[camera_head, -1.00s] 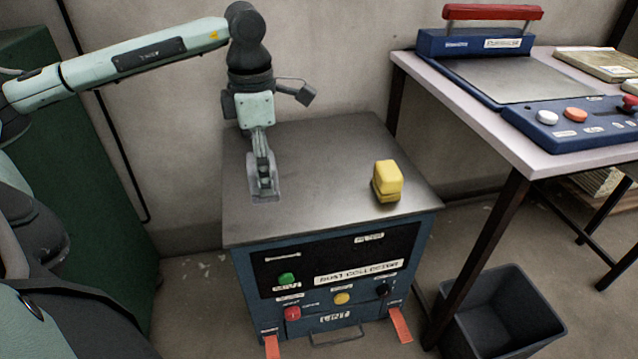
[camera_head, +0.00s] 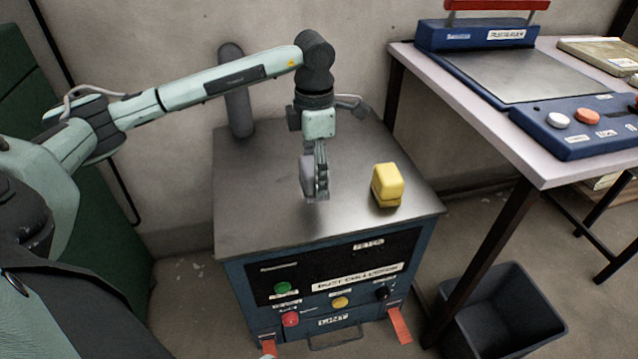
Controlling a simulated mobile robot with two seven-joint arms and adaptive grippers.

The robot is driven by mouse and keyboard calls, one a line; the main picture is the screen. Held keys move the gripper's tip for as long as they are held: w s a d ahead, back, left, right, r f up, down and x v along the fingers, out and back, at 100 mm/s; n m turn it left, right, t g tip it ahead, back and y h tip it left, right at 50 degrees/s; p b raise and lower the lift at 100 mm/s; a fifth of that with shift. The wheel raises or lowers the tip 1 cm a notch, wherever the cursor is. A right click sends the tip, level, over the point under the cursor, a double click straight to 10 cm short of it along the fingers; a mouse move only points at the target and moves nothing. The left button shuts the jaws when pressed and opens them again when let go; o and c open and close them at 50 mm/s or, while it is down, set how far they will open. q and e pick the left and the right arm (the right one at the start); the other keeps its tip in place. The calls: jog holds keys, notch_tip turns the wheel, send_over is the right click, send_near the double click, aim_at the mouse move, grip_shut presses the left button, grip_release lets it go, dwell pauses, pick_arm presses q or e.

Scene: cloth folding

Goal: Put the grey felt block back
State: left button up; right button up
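My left gripper (camera_head: 317,195) points down over the middle of the dust collector's grey metal top (camera_head: 260,220). It looks shut on a small grey block (camera_head: 307,178), which shows at the left side of its fingers and is partly hidden by them. I cannot tell whether the block touches the top. A yellow block (camera_head: 387,184) stands on the top, to the right of my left gripper and apart from it. My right gripper is out of view.
The dust collector (camera_head: 335,285) has buttons and two red tags on its front. A grey pipe (camera_head: 237,95) rises behind its left back. A table (camera_head: 500,145) with a blue machine (camera_head: 590,135) stands at right, above a dark bin (camera_head: 505,315). The top's left part is clear.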

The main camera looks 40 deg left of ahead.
pick_arm(q)
jog(key=shift+w+d+f, duration=0.25)
jog(key=shift+w+f, duration=0.1)
jog(key=shift+f, duration=0.05)
notch_tip(320, 180, down, 3)
jog(key=shift+f, duration=0.4)
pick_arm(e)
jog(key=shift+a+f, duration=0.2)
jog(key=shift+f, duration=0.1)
pick_arm(q)
jog(key=shift+f, duration=0.1)
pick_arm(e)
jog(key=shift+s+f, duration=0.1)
pick_arm(q)
jog(key=o, duration=1)
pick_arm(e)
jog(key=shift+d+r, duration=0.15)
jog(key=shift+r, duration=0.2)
